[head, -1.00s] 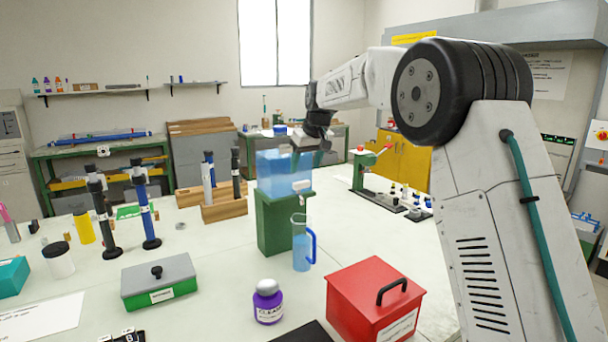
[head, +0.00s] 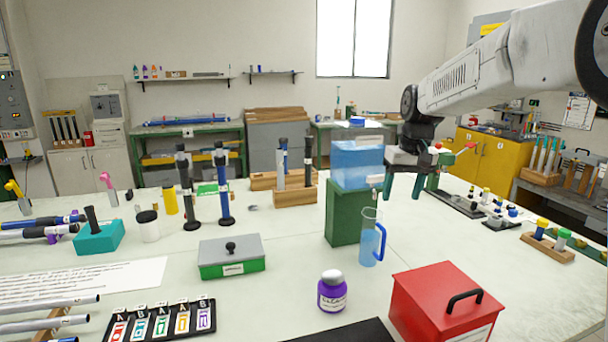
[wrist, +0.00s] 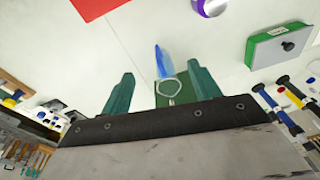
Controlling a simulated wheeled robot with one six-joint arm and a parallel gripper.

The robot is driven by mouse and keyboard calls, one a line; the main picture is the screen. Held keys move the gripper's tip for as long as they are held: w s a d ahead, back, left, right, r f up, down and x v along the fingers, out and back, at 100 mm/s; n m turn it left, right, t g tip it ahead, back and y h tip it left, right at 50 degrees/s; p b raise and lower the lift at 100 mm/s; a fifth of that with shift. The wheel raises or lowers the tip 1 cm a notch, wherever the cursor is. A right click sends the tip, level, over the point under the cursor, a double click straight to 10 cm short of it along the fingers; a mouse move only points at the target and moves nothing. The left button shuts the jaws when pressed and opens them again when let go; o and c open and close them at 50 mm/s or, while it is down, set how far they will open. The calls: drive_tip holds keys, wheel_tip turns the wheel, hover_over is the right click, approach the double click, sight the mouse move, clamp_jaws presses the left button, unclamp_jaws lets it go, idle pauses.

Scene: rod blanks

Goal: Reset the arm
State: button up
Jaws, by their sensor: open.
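My gripper (head: 403,190) hangs with its fingers pointing down, just right of the blue water tank (head: 357,165) in the head view. Its teal fingers are apart with nothing held between them. In the wrist view, my gripper (wrist: 160,80) shows both fingers spread. A clear jug with a blue handle (head: 369,245) stands on the table below; it shows between the fingers in the wrist view (wrist: 163,62). My arm reaches in from the upper right of the head view.
The tank rests on a green stand (head: 343,215). A red box (head: 440,300), a purple bottle (head: 332,292) and a green-grey box (head: 231,257) stand nearer. Upright rods (head: 222,190) stand left. A wooden block with coloured caps (head: 547,245) lies right.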

drive_tip(key=s+f, duration=0.1)
drive_tip(key=s, duration=1.9)
drive_tip(key=s+d+f+m, duration=0.1)
drive_tip(key=s+f, duration=0.1)
drive_tip(key=s, duration=1.8)
drive_tip(key=shift+s+d+h, duration=0.25)
drive_tip(key=shift+h, duration=0.15)
